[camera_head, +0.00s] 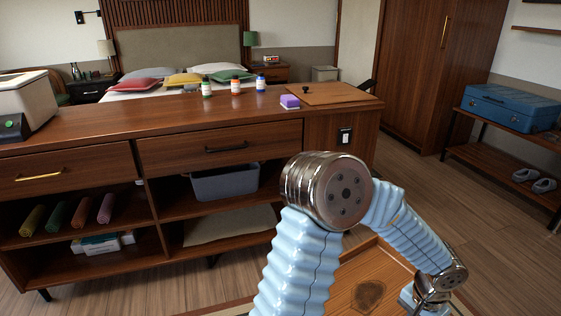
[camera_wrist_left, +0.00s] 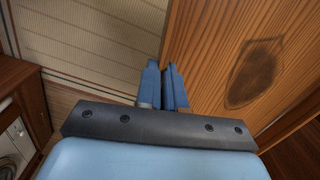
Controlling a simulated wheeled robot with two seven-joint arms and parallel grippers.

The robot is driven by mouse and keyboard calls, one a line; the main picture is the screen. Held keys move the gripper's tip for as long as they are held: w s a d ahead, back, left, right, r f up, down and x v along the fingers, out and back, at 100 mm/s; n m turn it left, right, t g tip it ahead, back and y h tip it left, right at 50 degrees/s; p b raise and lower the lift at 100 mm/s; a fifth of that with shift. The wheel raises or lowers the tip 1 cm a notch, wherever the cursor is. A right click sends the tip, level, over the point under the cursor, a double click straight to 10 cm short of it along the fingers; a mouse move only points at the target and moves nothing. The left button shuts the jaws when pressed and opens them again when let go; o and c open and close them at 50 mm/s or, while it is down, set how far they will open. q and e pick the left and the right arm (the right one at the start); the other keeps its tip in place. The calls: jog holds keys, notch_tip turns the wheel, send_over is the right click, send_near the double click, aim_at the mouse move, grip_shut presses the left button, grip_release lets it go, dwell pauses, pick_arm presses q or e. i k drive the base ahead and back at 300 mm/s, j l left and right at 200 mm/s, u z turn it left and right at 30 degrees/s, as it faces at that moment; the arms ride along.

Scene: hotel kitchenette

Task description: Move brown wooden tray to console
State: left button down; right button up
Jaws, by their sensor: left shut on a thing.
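The brown wooden tray (camera_head: 343,290), with a dark oval mark, shows at the bottom right of the head view, low in front of the console and partly behind my arm. In the left wrist view the tray (camera_wrist_left: 205,60) fills the right side. My left gripper (camera_wrist_left: 168,78) is shut on the tray's edge there; in the head view its fingers are hard to make out at the lower right. The brown console (camera_head: 150,126) with drawers and open shelves runs across the left and middle. My right gripper is not in view.
On the console top stand several small bottles (camera_head: 236,85), a purple sponge (camera_head: 289,102), a wooden board (camera_head: 325,93) and a pale appliance (camera_head: 28,95). The front middle of the top is clear. A bench with a blue toolbox (camera_head: 512,107) stands at right.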

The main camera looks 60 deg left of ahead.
aim_at(125, 115)
jog(key=k+j+u, duration=0.15)
jog(key=u, duration=0.25)
jog(key=k+j+u, duration=0.1)
jog(key=j+u, duration=0.25)
jog(key=k+j+u, duration=0.1)
jog(key=j+u, duration=0.15)
jog(key=u, duration=0.15)
jog(key=j+u, duration=0.35)
jog(key=k, duration=0.05)
